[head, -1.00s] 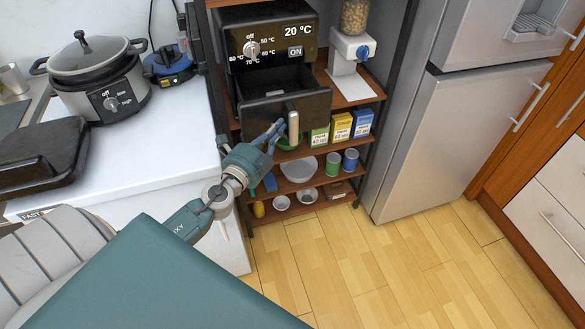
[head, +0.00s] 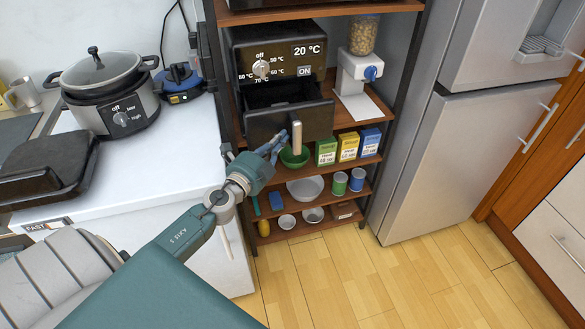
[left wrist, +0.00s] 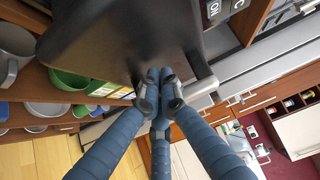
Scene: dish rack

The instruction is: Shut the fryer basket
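The black fryer (head: 277,42) stands on an upper shelf of the rack. Its basket (head: 290,124) is pulled partly out, and its dark open top shows. The pale upright handle (head: 297,138) is on the basket's front; the handle also shows in the left wrist view (left wrist: 201,87). My left gripper (head: 279,140) is at the basket's front, just left of the handle. In the left wrist view its blue fingers (left wrist: 160,90) come together at the tips beside the handle, with nothing seen between them. I cannot tell whether they touch the basket. My right gripper is out of view.
A green bowl (head: 295,157) and small boxes (head: 347,147) stand on the shelf below the basket. A cereal dispenser (head: 360,72) is right of the fryer. The white counter (head: 150,165) with a slow cooker (head: 122,108) is left. The floor (head: 360,285) in front is clear.

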